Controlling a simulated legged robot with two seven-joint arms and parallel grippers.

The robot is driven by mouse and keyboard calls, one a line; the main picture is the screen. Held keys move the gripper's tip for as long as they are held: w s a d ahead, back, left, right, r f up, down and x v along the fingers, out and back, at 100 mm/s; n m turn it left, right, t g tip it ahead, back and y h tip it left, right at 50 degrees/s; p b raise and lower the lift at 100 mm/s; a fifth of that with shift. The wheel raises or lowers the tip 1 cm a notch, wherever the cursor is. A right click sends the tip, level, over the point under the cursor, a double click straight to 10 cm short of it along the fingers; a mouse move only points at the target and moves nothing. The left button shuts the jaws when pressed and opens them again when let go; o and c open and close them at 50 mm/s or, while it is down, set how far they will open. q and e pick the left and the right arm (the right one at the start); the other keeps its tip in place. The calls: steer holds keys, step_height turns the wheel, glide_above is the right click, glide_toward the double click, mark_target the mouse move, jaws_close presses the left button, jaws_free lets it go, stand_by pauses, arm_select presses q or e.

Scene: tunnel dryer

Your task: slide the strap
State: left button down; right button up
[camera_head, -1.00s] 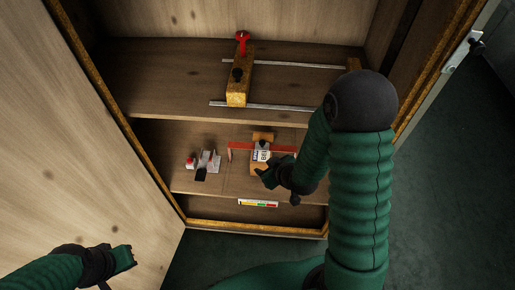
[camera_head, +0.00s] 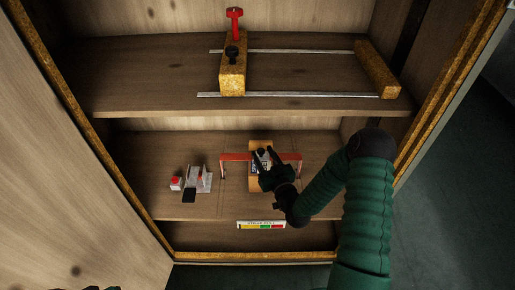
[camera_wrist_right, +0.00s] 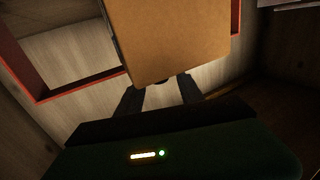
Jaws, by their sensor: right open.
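A red strap-like bar (camera_head: 235,157) with ends bent down stands across the lower shelf. A tan-brown block (camera_head: 260,146) with a pale label sits at its middle. My right gripper (camera_head: 267,168) is in front of the block and hides part of it. In the right wrist view, the two dark fingers (camera_wrist_right: 160,95) are apart, and the brown block (camera_wrist_right: 180,40) lies just beyond their tips. The red bar (camera_wrist_right: 85,90) runs behind it. Contact cannot be told. Only a dark sliver of what seems my left gripper (camera_head: 100,288) shows at the bottom edge.
The upper shelf (camera_head: 150,75) holds a yellow-brown block (camera_head: 233,75) with a red knob and two metal rails (camera_head: 310,95). Left of the bar stands a small grey-white holder (camera_head: 203,180). A coloured label strip (camera_head: 262,224) is on the shelf front. Cabinet sides bound both flanks.

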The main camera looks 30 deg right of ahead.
steer(key=w, duration=0.3)
steer(key=w+d+b, duration=0.1)
steer(key=w, duration=0.1)
steer(key=shift+w, duration=0.2)
jaws_close()
stand_by(1.1)
